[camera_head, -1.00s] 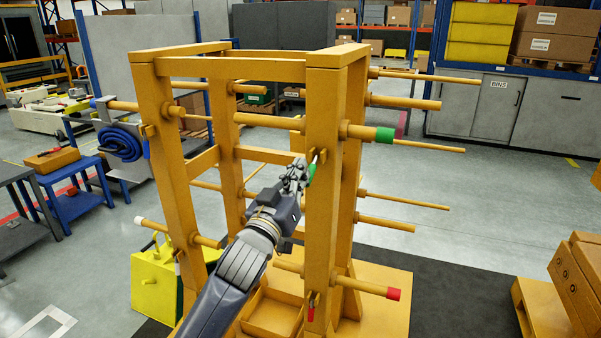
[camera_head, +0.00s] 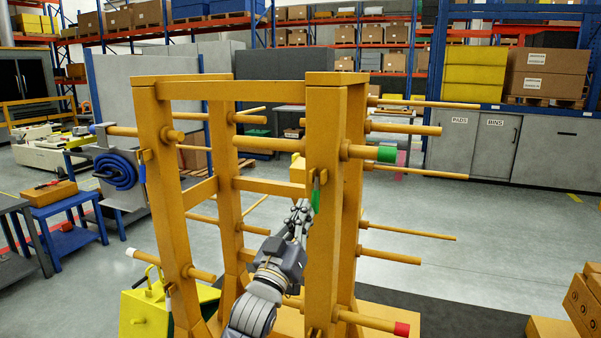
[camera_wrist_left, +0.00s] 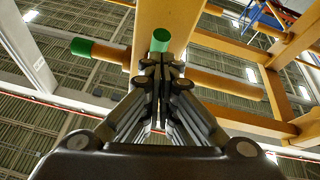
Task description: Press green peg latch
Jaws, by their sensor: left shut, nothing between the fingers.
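The green-handled latch (camera_head: 316,200) is on the front right post of the orange wooden rack, below the green-tipped peg (camera_head: 387,154). Its handle hangs nearly straight down along the post. My left gripper (camera_head: 302,208) is shut and empty, just left of the handle in the head view. In the left wrist view, the round green handle end (camera_wrist_left: 160,40) shows just beyond the closed fingertips (camera_wrist_left: 161,66); I cannot tell whether they touch. The green peg tip (camera_wrist_left: 82,47) is to the left there. My right gripper is not in view.
The rack's front right post (camera_head: 324,260) stands close beside my left arm. A red-tipped peg (camera_head: 401,329) sticks out lower right, and a white-tipped peg (camera_head: 131,252) lower left. A blue hose coil (camera_head: 117,171) hangs at the left. Open floor lies right of the rack.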

